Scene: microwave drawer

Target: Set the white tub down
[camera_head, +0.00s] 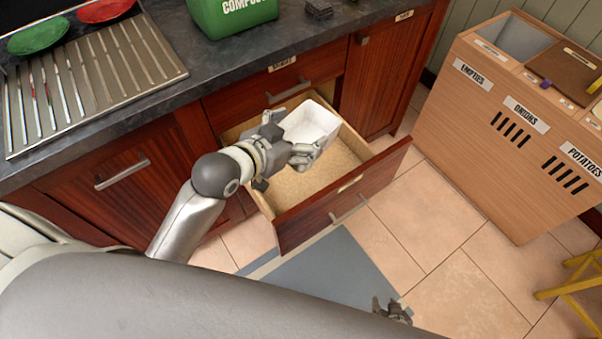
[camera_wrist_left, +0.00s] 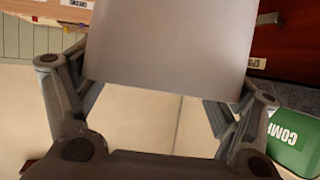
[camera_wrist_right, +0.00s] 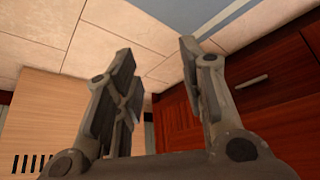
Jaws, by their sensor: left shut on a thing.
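My left gripper (camera_head: 294,137) is shut on the tub from the near side. In the left wrist view the tub's pale wall (camera_wrist_left: 165,45) fills the space between the fingers (camera_wrist_left: 165,85), one on each side. My right gripper (camera_head: 393,311) is low over the floor at the bottom of the head view. In the right wrist view its fingers (camera_wrist_right: 158,55) are apart with nothing between them.
The drawer's front and middle floor are bare. Above it is the dark counter (camera_head: 250,52) with a green compost bin (camera_head: 232,14), a metal drainer (camera_head: 92,75), and red and green plates. A wooden sorting bin (camera_head: 490,130) stands right. A yellow stool (camera_head: 578,290) is at the right edge.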

